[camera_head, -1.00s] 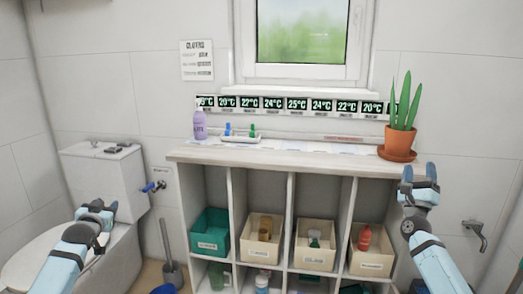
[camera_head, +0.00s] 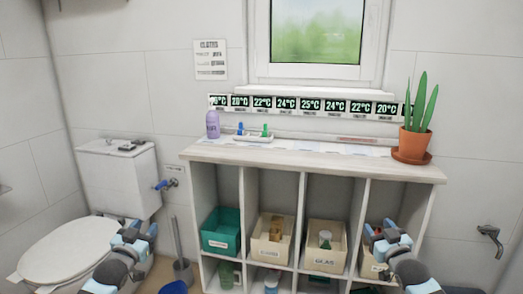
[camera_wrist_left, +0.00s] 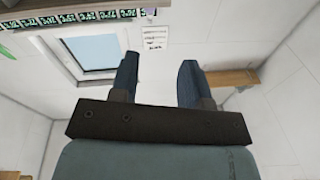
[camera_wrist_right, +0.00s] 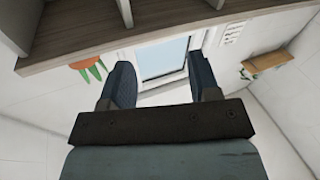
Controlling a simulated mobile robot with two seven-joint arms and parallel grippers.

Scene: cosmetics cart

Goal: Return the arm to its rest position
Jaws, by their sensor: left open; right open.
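My left gripper (camera_head: 138,232) is in front of the toilet and left of the shelf unit in the head view. It is open and empty; its two fingers stand apart in the left wrist view (camera_wrist_left: 160,82). My right gripper (camera_head: 386,236) is in front of the right-hand compartment of the shelf unit. It is open and empty, with bare space between its fingers in the right wrist view (camera_wrist_right: 164,82). It partly hides the rightmost beige bin (camera_head: 370,263) and the red item in it.
The shelf unit (camera_head: 318,166) carries a purple bottle (camera_head: 212,125), a small tray with blue and green items, and a potted plant (camera_head: 415,142). A teal bin (camera_head: 220,239) and beige bins fill its compartments. The toilet (camera_head: 65,251) and brush (camera_head: 181,268) are at left.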

